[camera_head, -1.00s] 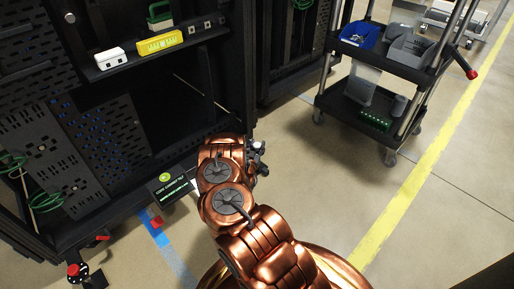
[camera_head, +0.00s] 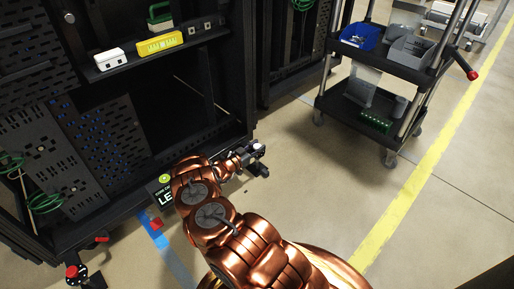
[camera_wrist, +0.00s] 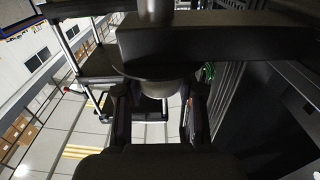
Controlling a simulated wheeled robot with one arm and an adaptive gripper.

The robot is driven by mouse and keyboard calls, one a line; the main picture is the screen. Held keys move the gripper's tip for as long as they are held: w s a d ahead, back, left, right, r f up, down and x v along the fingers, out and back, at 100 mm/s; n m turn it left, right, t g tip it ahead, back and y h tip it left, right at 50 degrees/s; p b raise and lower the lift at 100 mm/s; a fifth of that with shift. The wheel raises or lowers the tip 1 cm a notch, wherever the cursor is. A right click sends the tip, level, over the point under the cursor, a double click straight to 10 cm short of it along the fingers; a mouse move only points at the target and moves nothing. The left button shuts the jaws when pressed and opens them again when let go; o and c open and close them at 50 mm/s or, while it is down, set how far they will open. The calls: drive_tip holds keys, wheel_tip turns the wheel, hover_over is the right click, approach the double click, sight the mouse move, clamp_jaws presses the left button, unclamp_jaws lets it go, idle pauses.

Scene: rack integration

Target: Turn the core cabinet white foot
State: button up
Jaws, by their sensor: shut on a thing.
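The core cabinet (camera_head: 150,160) is the black open-framed rack at the left of the head view. My gripper (camera_head: 254,160) is low beside its front right corner. In the wrist view, the two dark fingers (camera_wrist: 160,112) stand on either side of a round grey foot (camera_wrist: 157,82), and the gripper is shut on it. The foot sits against a dark beam of the cabinet (camera_wrist: 215,42). It looks grey in shadow here, so its white colour is not clear. In the head view the foot is mostly hidden by my gripper.
Red-knobbed hardware (camera_head: 73,271) stands at the cabinet's front left. A two-shelf cart (camera_head: 365,105) with bins stands to the right. Floor between the cart and my arm is clear, with a yellow line (camera_head: 420,180) beyond.

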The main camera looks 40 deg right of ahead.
sight(257, 146)
drive_tip(key=shift+g, duration=0.5)
drive_tip(key=o, duration=1.2)
drive_tip(key=shift+c, duration=0.2)
drive_tip(key=shift+r, duration=0.1)
drive_tip(key=shift+r, duration=4.9)
